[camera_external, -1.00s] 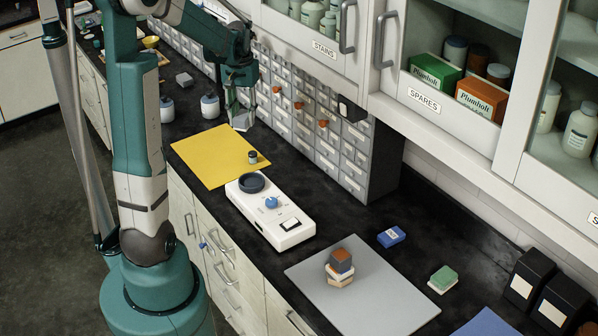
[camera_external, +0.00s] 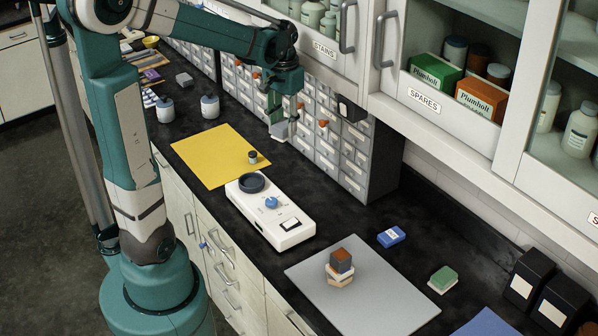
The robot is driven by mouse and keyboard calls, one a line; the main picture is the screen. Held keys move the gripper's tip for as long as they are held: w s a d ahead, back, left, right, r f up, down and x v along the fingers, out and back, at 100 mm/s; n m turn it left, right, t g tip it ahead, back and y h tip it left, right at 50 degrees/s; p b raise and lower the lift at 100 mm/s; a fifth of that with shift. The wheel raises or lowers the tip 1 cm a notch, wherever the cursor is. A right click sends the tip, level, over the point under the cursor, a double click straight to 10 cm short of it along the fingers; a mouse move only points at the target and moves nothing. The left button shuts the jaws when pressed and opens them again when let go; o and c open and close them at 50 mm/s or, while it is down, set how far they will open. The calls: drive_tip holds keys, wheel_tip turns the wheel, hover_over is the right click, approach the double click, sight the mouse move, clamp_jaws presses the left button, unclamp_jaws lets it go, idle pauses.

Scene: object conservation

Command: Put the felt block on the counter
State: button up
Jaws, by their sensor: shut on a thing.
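My gripper (camera_external: 284,119) is shut on a small pale grey block, which looks like the felt block (camera_external: 279,132). It is held in the air in front of the small drawers, to the right of the yellow mat in the picture. The fingers hide part of the block. The black counter (camera_external: 345,222) runs below it, with bare surface between the white device and the drawers.
A yellow mat (camera_external: 207,158) carries a small jar (camera_external: 253,157). A white device with a dark dish (camera_external: 290,233) stands nearer. A grey mat (camera_external: 385,297) holds a small stack (camera_external: 340,266). A blue box (camera_external: 391,236) and a green-topped block (camera_external: 443,279) lie rightward. The drawer cabinet (camera_external: 353,160) stands behind.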

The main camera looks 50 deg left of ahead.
drive_tip(key=s+d+r+m+b, duration=0.1)
drive_tip(key=d+r+m, duration=0.2)
drive_tip(key=d, duration=1.6)
drive_tip(key=d+r+m+b, duration=0.1)
drive_tip(key=d+r+m, duration=0.15)
drive_tip(key=d, duration=1.65)
drive_tip(key=s+d+r+m+b, duration=0.15)
drive_tip(key=d+m, duration=0.25)
drive_tip(key=d, duration=1.5)
wheel_tip(320, 180, down, 23)
drive_tip(key=n+p, duration=0.5)
drive_tip(key=n, duration=0.1)
drive_tip(key=shift+s+r, duration=0.15)
